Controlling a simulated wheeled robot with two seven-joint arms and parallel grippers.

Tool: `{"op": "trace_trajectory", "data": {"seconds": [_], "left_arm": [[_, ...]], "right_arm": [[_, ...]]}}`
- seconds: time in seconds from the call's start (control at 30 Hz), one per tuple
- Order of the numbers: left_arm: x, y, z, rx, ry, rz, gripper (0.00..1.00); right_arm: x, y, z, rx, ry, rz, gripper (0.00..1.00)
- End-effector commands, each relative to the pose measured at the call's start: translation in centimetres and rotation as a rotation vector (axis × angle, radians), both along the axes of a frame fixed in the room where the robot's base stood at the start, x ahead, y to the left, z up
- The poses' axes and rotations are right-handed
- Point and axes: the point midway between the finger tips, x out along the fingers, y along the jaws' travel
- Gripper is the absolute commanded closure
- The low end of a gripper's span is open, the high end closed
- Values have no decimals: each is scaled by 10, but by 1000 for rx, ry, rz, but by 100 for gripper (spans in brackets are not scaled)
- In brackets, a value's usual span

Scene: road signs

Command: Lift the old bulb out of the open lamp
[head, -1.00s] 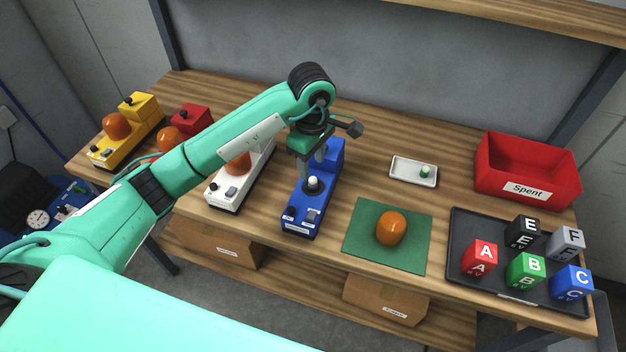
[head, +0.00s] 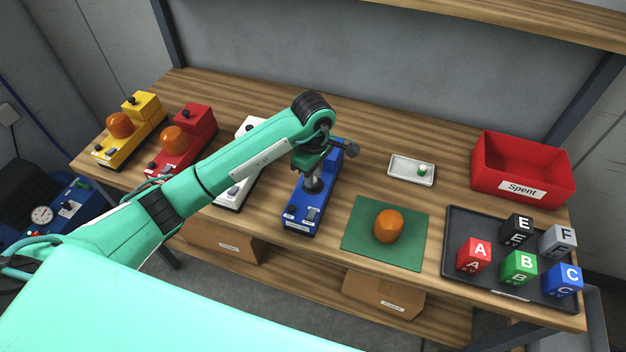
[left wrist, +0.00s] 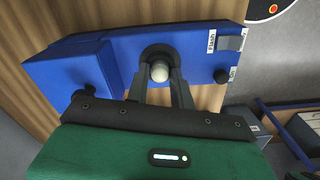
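The open lamp is a blue box (head: 300,214) standing on the bench, with its round socket uncovered. The old bulb (left wrist: 160,71) is a small pale dome in the dark socket ring, seen in the left wrist view. My left gripper (head: 313,186) is lowered over the socket, and in the head view it hides the bulb. In the left wrist view its two fingers (left wrist: 160,74) stand on either side of the bulb and look open. I cannot tell whether they touch it. The bulb still sits in the socket. My right gripper is not in view.
An orange dome (head: 388,226) lies on a green mat (head: 357,250). A white tray (head: 402,179) holds a small green-and-white bulb (head: 423,169). A red "Spent" bin (head: 545,191) stands at back right, behind a dark tray (head: 455,225) of lettered cubes. White, red and yellow lamps stand left.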

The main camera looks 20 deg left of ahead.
Motion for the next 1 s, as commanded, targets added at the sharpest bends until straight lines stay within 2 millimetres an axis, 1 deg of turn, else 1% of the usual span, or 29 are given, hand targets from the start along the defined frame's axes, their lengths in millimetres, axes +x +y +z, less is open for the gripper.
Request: {"op": "trace_trajectory", "data": {"seconds": [0.03, 0.1, 0.4, 0.57, 0.67, 0.77, 0.83, 1.0], "left_arm": [[0, 0, 0, 0, 0, 0, 87], [0, 0, 0, 0, 0, 0, 100], [0, 0, 1, 0, -1, 0, 100], [1, 0, 9, 0, -2, 1, 100], [1, 0, 20, -1, -4, -1, 100], [2, 0, 38, -1, -7, 0, 100], [2, 0, 55, 0, -9, 0, 100], [2, 1, 97, 3, -8, 0, 100]], "right_arm": [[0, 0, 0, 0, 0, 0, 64], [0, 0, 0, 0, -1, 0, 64], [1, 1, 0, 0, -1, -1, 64], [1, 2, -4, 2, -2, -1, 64], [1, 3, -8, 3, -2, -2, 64], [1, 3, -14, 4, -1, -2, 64], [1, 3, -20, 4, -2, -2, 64], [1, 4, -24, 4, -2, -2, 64]]}}
